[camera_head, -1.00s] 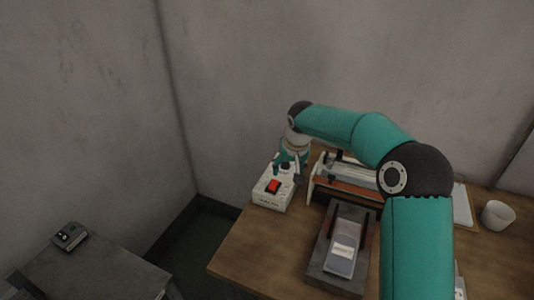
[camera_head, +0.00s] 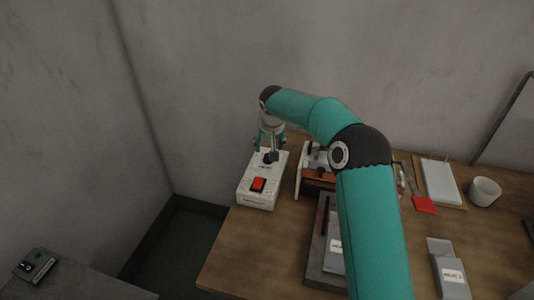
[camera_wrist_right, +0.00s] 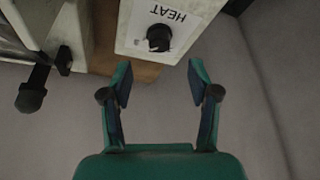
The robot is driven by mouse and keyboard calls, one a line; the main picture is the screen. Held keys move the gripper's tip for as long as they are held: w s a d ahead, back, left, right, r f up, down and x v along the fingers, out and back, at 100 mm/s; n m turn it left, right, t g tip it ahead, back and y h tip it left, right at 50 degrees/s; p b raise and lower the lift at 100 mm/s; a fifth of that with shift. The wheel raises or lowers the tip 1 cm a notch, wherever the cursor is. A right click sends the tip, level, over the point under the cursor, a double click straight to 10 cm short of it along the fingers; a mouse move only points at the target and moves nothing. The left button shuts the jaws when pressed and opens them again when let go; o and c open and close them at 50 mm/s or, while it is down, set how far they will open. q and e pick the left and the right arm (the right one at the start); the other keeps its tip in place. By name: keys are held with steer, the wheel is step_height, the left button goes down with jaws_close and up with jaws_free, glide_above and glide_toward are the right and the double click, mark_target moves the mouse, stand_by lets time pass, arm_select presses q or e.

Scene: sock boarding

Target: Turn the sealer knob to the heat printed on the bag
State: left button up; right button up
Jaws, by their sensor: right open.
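The sealer's white control box (camera_head: 250,197) stands at the table's left end, with a red switch (camera_head: 258,184) on its top. Its dark knob (camera_head: 271,157) is at the far end of the box. In the right wrist view the black knob (camera_wrist_right: 159,38) sits on a white label reading HEAT, upside down. My right gripper (camera_head: 270,146) is open and empty by the knob. In the wrist view its fingertips (camera_wrist_right: 159,66) stand apart on either side, short of the knob. A grey bag (camera_head: 450,277) with a white label lies front right; its print is too small to read. My left gripper is out of view.
The sealer (camera_head: 318,172) stands right of the box, partly behind my right arm. Another labelled bag (camera_head: 335,252) lies on a dark tray (camera_head: 317,262).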

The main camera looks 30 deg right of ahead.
mark_target(268, 155)
steer(key=p+x, duration=0.1)
steer(key=x, duration=0.6)
